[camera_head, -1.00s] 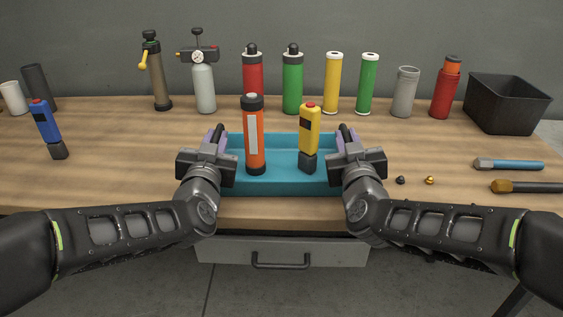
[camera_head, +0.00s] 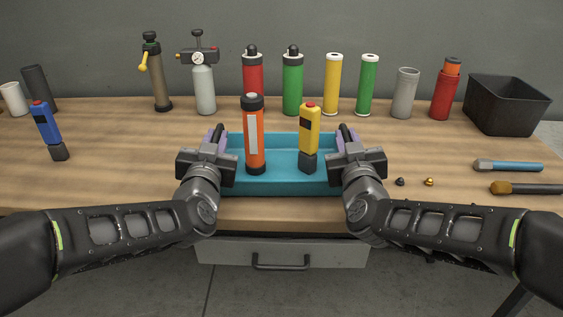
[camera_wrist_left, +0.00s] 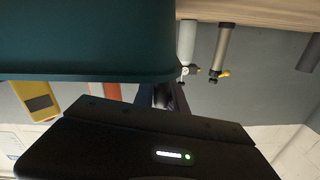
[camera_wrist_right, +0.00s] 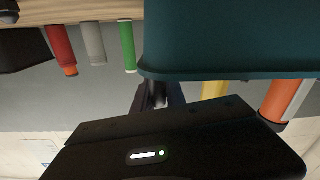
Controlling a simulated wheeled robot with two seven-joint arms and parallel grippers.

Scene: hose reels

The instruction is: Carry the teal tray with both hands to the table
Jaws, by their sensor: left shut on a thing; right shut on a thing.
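The teal tray (camera_head: 285,187) is at the front middle of the wooden table in the head view, level between my two grippers. An orange cylinder with a white label (camera_head: 254,140) and a yellow device with a red button (camera_head: 309,130) stand upright in it. My left gripper (camera_head: 216,142) is shut on the tray's left side, and my right gripper (camera_head: 347,142) is shut on its right side. The tray wall also fills much of the left wrist view (camera_wrist_left: 85,40) and the right wrist view (camera_wrist_right: 230,40). I cannot tell whether the tray's underside touches the table.
The wooden table (camera_head: 110,180) has bare space left and right of the tray. Several cylinders and a pump with a gauge (camera_head: 204,85) stand along the back. A blue device (camera_head: 47,125) stands at left. A black bin (camera_head: 505,110) and two tools lie at right.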

